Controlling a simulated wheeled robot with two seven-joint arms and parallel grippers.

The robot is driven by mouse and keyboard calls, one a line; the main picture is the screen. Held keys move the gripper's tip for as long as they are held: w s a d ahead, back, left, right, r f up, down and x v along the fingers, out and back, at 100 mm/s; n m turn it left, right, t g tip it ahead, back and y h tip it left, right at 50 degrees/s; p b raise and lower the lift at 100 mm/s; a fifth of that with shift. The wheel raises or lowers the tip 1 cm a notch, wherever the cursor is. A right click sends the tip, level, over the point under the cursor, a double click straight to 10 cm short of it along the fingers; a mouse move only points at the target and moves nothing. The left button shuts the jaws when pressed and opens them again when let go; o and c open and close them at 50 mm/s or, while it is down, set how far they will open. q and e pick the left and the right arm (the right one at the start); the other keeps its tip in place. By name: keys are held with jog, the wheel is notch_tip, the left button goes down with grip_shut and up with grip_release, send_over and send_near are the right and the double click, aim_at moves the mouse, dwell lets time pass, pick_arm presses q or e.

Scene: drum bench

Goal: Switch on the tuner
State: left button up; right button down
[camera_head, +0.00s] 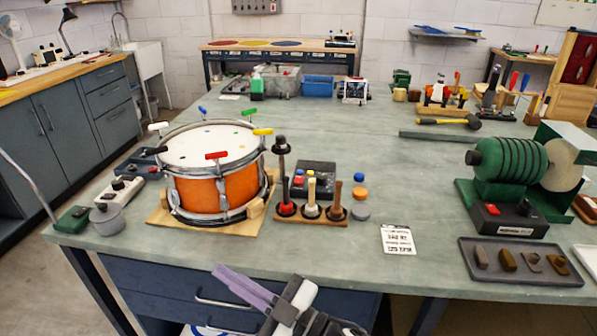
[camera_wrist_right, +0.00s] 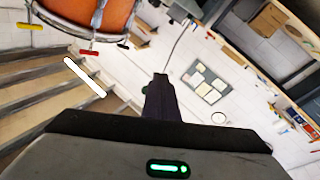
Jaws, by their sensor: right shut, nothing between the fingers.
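No object is clearly marked as the tuner. A dark box with coloured buttons (camera_head: 318,172) stands behind the mallet stand, right of the orange drum (camera_head: 203,193). A cream box with small knobs (camera_head: 122,188) lies left of the drum; either could be the tuner, and I cannot tell whether one is on. My right gripper (camera_head: 228,276) is shut and empty, low at the bench's front edge, well short of both boxes. Its dark closed fingers (camera_wrist_right: 160,82) also show in the right wrist view, with the drum's underside at upper left. My left gripper is not in view.
The mallet stand (camera_head: 312,213) holds upright mallets in front of the button box. A grey cup (camera_head: 107,219) and a green box (camera_head: 72,220) stand at the left. A white card (camera_head: 398,239) lies on clear bench (camera_head: 410,190). A green-and-black machine (camera_head: 510,160) fills the right.

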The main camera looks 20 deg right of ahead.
jog(key=s+d+f+m+h, duration=0.3)
jog(key=d+f+m+h, duration=0.1)
jog(key=f, duration=0.3)
jog(key=s+d+f+m+h, duration=0.3)
jog(key=d+f+h, duration=0.1)
jog(key=f, duration=0.3)
jog(key=s+d+f+m+g+h, duration=0.2)
jog(key=s+d+f+m+g, duration=0.2)
jog(key=s+f, duration=0.8)
jog(key=s+d+g, duration=0.1)
jog(key=s+g, duration=0.1)
jog(key=shift+s+d+f+g+h, duration=0.2)
jog(key=shift+s+f+g+h, duration=0.2)
